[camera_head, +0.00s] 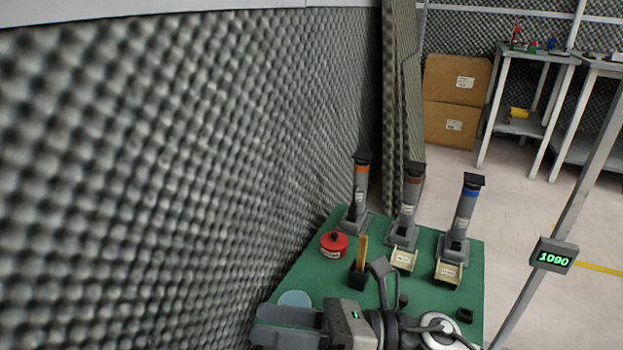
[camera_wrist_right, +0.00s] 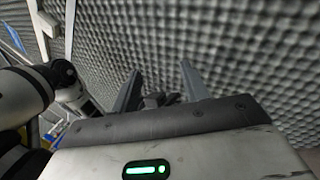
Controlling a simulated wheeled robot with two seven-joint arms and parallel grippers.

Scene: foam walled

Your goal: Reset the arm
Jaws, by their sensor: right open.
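My right gripper (camera_head: 288,326) is at the bottom of the head view, over the near left part of the green table (camera_head: 420,298). Its two fingers also show in the right wrist view (camera_wrist_right: 161,88), spread apart with nothing between them, facing the grey foam wall (camera_wrist_right: 225,45). A pale blue round thing (camera_head: 294,299) shows just beyond the fingers in the head view. My left gripper is not in view.
On the table stand a red pot (camera_head: 334,244), a black holder (camera_head: 358,278) with a wooden piece, and several grey dispenser tubes (camera_head: 462,215) with cream boxes. The foam wall (camera_head: 180,170) rises close on the left. Cardboard boxes (camera_head: 455,122) stand behind.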

